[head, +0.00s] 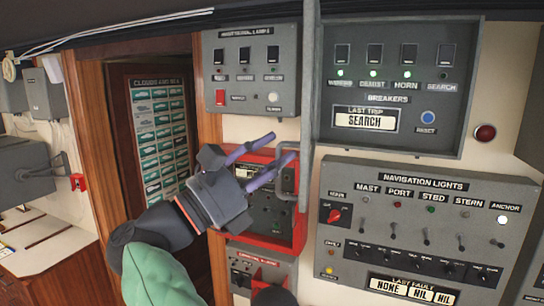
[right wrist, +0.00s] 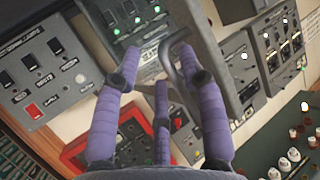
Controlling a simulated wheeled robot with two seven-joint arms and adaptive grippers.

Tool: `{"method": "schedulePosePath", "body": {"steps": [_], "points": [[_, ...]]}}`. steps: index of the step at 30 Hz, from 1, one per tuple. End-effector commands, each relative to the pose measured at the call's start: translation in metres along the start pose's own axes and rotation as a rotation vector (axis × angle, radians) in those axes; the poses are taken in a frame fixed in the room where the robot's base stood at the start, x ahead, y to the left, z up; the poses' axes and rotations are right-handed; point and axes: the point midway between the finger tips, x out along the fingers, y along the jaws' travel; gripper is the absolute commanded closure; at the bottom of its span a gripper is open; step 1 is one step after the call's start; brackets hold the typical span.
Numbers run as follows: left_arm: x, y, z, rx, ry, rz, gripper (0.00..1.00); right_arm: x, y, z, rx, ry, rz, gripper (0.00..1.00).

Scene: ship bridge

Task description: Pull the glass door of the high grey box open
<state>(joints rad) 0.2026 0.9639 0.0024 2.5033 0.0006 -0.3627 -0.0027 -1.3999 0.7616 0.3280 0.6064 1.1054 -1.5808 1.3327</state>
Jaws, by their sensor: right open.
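The high grey box (head: 468,90) is at the upper right of the head view, with lit breakers inside. Its glass door (head: 309,90) appears to stand out from the wall, nearly edge-on, as a tall grey strip left of the box. A bent grey handle (head: 287,194) is on the door's left side, low down. My right gripper (head: 279,148) is open beside the handle, its fingertips overlapping the handle's upper part. In the right wrist view the handle (right wrist: 172,68) shows between the spread fingers; I cannot tell whether they touch it. My left gripper is not in view.
A lamp panel (head: 252,50) is left of the door. A red-framed box (head: 299,228) is behind and below my right gripper. The navigation lights panel (head: 425,226) is below the grey box. A wooden doorway is to the left.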

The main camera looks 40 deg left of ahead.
Motion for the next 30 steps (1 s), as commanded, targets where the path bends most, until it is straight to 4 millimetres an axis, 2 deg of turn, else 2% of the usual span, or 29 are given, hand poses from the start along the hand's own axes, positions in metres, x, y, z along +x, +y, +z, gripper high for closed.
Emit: {"method": "schedulePosePath", "body": {"steps": [9, 15, 30], "points": [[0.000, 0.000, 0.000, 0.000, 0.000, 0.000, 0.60, -0.044, 0.001, 0.000, 0.000, -0.001, 0.004, 0.59], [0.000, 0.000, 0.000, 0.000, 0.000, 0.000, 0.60, -0.067, 0.001, 0.000, 0.001, 0.000, 0.002, 0.59], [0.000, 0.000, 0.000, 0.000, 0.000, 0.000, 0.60, -0.072, 0.000, 0.000, 0.000, 0.000, 0.000, 0.59]]}}
